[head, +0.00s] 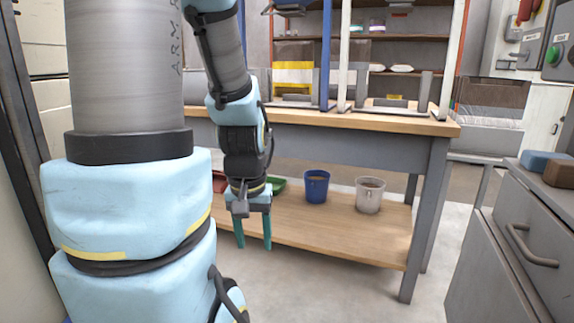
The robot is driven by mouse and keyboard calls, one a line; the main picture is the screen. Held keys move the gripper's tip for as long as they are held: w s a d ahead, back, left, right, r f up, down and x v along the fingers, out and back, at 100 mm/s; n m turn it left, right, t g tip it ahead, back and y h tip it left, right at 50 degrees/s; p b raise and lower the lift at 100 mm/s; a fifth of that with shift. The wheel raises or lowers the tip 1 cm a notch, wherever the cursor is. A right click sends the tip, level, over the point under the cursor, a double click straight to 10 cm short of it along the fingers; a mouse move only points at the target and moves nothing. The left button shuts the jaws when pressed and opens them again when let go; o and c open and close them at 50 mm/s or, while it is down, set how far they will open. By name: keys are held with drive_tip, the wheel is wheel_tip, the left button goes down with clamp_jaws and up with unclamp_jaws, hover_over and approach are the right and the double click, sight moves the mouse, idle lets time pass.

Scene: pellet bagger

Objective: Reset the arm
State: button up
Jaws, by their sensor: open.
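My arm reaches up on the left and bends down toward the workbench in the head view. My gripper (254,241) hangs at its end, pointing down, with two teal fingers apart and nothing between them. It is in front of the bench's lower shelf (330,232) in the picture. The large light-blue and grey arm links in the foreground are mine and hide the left part of the bench.
A blue bucket (316,186) and a white bucket (369,196) stand on the lower shelf. A green tray (278,184) is partly hidden behind my arm. A grey drawer cabinet (500,262) stands at right, with a blue block (545,160) and a brown block (560,174) on top.

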wheel_tip(320, 180, up, 32)
drive_tip(key=p, duration=3.1)
drive_tip(key=shift+w, duration=0.15)
